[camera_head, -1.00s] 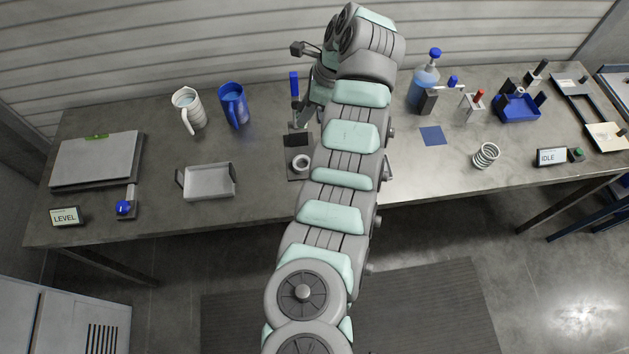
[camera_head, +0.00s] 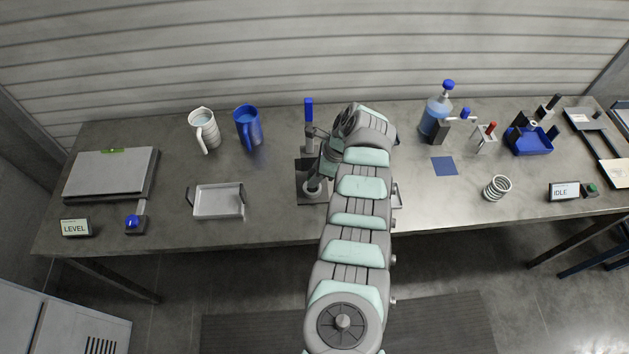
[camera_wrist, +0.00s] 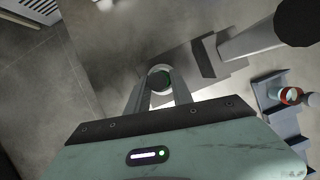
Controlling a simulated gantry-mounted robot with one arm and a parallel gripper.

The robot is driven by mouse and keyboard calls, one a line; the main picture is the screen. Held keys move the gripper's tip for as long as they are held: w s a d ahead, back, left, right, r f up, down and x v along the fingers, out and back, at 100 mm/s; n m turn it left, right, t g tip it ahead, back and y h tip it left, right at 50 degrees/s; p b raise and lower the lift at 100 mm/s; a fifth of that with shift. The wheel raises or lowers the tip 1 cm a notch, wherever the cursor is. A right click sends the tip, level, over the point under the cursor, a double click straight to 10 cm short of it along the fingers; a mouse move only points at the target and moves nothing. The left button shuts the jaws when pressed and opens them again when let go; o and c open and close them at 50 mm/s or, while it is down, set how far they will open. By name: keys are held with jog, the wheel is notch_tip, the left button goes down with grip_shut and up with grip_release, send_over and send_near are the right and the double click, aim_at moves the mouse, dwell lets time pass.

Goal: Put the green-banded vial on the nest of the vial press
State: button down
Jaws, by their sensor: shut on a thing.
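The vial press (camera_head: 308,168) stands mid-table, with a dark base, an upright column and a blue handle (camera_head: 309,110). Its pale ring-shaped nest (camera_head: 312,194) is at the front of the base. My gripper (camera_wrist: 160,92) is shut on the green-banded vial (camera_wrist: 160,78), seen almost end-on with dark green between the fingertips. In the head view my gripper is low at the press, close over the nest. My wrist partly covers it, and I cannot tell whether the vial touches the nest. In the wrist view the press's arm and dark knob (camera_wrist: 298,22) are at upper right.
A rack (camera_wrist: 280,115) with a red-banded vial (camera_wrist: 290,96) is at the right of the wrist view.

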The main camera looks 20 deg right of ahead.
jog(key=shift+f+b, duration=0.65)
jog(key=shift+f, duration=0.85)
jog(key=shift+f, duration=0.15)
jog(key=c, duration=1.1)
grip_release()
jog(key=shift+r, duration=0.35)
jog(key=p+v, duration=0.1)
jog(key=v, duration=1)
jog(key=shift+d+r+p, duration=0.15)
jog(key=shift+r+p, duration=0.15)
jog(key=shift+p, duration=0.1)
